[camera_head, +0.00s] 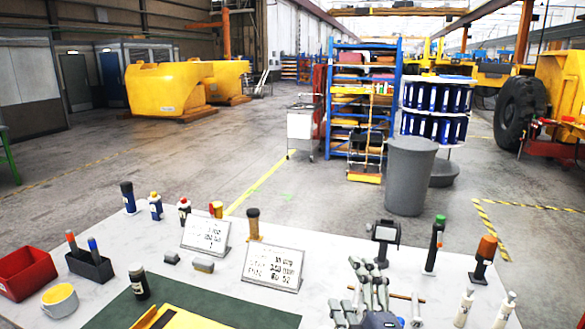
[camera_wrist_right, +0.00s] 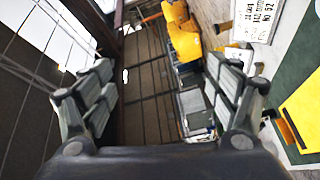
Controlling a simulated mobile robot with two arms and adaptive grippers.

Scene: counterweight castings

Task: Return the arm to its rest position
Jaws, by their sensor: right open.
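My right gripper (camera_head: 368,288) shows at the bottom of the head view, right of the middle, in front of the white table (camera_head: 318,284) top as seen from the head. Its grey padded fingers point up and away from me. In the right wrist view the same gripper (camera_wrist_right: 163,85) has its two fingers wide apart, with nothing between them but the distant room. The picture there is turned, with the table at its right side. My left gripper is in neither view.
Around the right gripper are a black stand-like device (camera_head: 385,238), a green-capped dark bottle (camera_head: 435,243), an orange-topped tool (camera_head: 484,258) and white bottles (camera_head: 464,306). Left of it stand printed signs (camera_head: 272,267) and a green mat (camera_head: 130,309) with a yellow part (camera_head: 185,316).

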